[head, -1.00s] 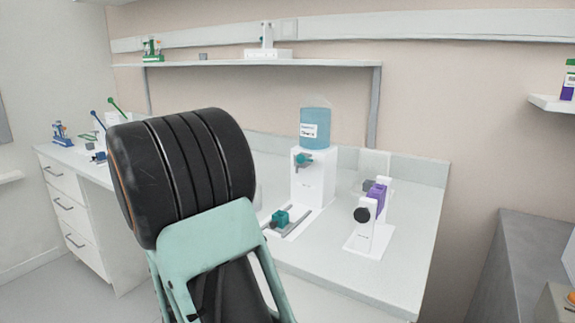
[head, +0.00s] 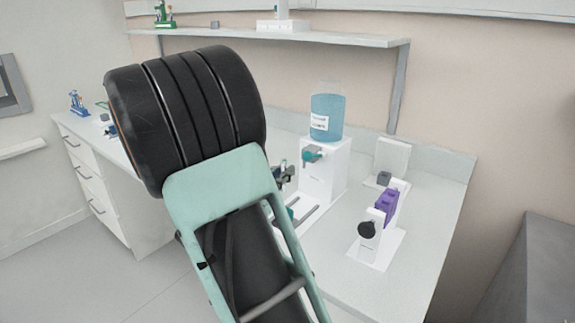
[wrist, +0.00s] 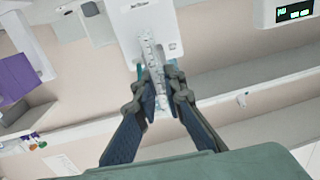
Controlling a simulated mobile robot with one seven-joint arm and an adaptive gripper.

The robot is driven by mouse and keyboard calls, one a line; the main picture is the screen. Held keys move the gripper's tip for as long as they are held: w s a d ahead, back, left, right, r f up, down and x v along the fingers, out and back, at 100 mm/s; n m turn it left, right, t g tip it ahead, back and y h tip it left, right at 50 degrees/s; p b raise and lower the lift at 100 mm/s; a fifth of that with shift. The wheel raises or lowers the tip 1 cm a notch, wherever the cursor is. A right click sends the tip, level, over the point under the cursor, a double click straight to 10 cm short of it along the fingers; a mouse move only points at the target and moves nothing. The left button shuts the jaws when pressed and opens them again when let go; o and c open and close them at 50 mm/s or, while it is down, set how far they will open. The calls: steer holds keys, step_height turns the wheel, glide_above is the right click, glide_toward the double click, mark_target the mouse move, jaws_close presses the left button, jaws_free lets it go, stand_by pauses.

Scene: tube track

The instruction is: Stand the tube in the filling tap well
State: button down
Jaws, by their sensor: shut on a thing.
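The filling tap is a white stand (head: 326,172) with a blue bottle (head: 327,115) on top and a teal tap (head: 312,154) on its front. Below the tap lie grey rails with a teal block (head: 291,213), partly hidden by my arm; the well itself cannot be made out. My gripper (wrist: 157,84) is shut on a slim clear tube (wrist: 151,58) with marks along it. In the wrist view the tube shows against the white stand (wrist: 170,35). In the head view my gripper (head: 285,176) shows just left of the stand, and the tube cannot be made out.
A white stand with a purple block (head: 388,203) and black knob (head: 367,230) sits right of the tap on the bench (head: 430,220). A shelf (head: 270,40) runs above. The bench's right part is clear. My arm hides much of the bench's left.

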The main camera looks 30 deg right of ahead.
mark_target(283, 190)
steer(key=shift+s+f+b, duration=0.1)
steer(key=shift+f+b, duration=2.15)
steer(key=shift+f, duration=0.2)
steer(key=shift+f, duration=0.5)
steer(key=shift+f+b, duration=0.3)
steer(key=shift+f, duration=0.15)
steer(key=shift+f, duration=0.15)
steer(key=shift+f+b, duration=0.4)
steer(key=shift+f, duration=0.1)
steer(key=c, duration=1.9)
jaws_free()
steer(key=shift+c, duration=0.2)
